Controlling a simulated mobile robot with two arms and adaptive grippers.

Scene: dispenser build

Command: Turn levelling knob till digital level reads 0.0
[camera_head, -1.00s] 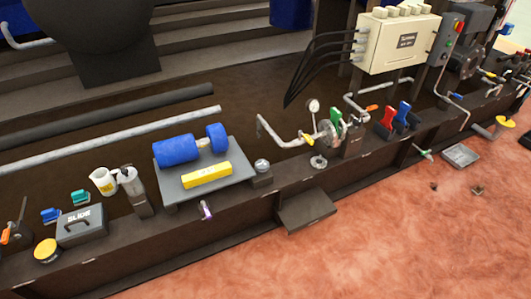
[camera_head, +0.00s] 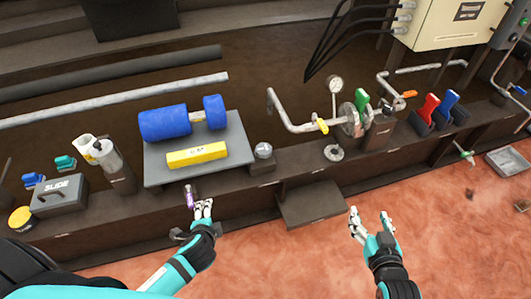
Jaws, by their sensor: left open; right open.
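The yellow digital level (camera_head: 197,154) lies on a grey plate (camera_head: 236,138) in front of a blue motor-like unit (camera_head: 165,122). Its reading is too small to make out for certain. A small purple knob (camera_head: 190,194), apparently the levelling knob, sits below the plate's front edge. My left gripper (camera_head: 203,207) is open, just below and right of the knob; I cannot tell whether it touches it. My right gripper (camera_head: 371,217) is open and empty over the reddish floor, well right of the knob.
A grey case (camera_head: 58,197), a yellow-topped round tin (camera_head: 21,217) and a canister (camera_head: 112,165) stand left of the plate. A gauge (camera_head: 335,84) and pipe fittings stand to the right. A dark step (camera_head: 312,203) juts out between my grippers. The floor in front is mostly clear.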

